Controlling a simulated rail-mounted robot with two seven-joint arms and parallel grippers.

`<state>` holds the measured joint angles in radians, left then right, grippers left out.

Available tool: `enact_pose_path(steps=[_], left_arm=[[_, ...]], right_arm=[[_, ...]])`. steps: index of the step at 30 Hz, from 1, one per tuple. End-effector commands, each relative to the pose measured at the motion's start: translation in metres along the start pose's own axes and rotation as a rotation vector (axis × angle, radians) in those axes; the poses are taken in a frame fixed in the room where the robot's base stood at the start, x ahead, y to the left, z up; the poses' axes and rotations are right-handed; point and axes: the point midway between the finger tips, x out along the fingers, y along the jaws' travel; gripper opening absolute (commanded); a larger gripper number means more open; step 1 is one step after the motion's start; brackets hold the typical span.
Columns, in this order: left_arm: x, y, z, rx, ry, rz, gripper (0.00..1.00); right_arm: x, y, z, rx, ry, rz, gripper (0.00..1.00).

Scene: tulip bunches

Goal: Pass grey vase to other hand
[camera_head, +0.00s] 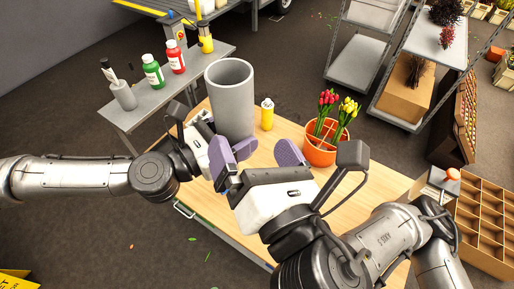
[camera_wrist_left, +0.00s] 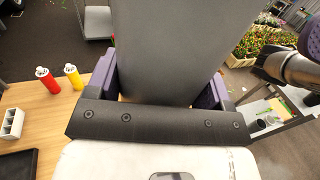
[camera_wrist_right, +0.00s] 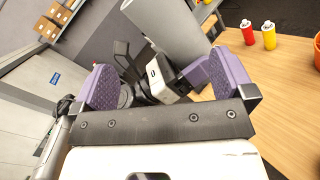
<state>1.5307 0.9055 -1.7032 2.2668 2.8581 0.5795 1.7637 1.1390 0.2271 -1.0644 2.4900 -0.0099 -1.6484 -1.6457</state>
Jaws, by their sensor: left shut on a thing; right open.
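The grey vase (camera_head: 231,92) is a tall open cylinder, held upright over the wooden table (camera_head: 390,187). My left gripper (camera_head: 222,145) is shut on its lower part. In the left wrist view the vase (camera_wrist_left: 180,45) fills the space between the purple finger pads. My right gripper (camera_head: 260,155) is open and empty, just in front and to the right of the vase. In the right wrist view the vase (camera_wrist_right: 168,30) shows beyond the open fingers, with my left gripper on it. The right fingers appear apart from the vase.
A yellow bottle (camera_head: 267,114) and an orange pot (camera_head: 320,155) with red and yellow tulips stand on the table. A red bottle (camera_wrist_left: 47,80) shows in the left wrist view. A grey side table (camera_head: 130,112) holds several bottles. A wooden compartment rack (camera_head: 485,225) stands at the right.

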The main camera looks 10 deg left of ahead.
Motion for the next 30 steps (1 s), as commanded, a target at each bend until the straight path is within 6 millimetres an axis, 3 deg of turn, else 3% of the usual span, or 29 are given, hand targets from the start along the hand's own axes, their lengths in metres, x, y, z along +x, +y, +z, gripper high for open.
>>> enact_pose_path(steps=[9,17,30], left_arm=[[0.000,0.000,0.000,0.000,-0.001,0.000,0.30],[0.000,0.000,0.000,0.000,-0.001,0.000,0.30],[0.000,0.000,0.000,0.000,-0.001,0.000,0.30]], right_arm=[[0.000,-0.001,0.000,-0.392,0.002,-0.008,1.00],[0.005,-0.001,0.000,-0.503,0.003,-0.009,1.00],[0.071,-0.002,0.000,-0.507,0.003,-0.011,1.00]])
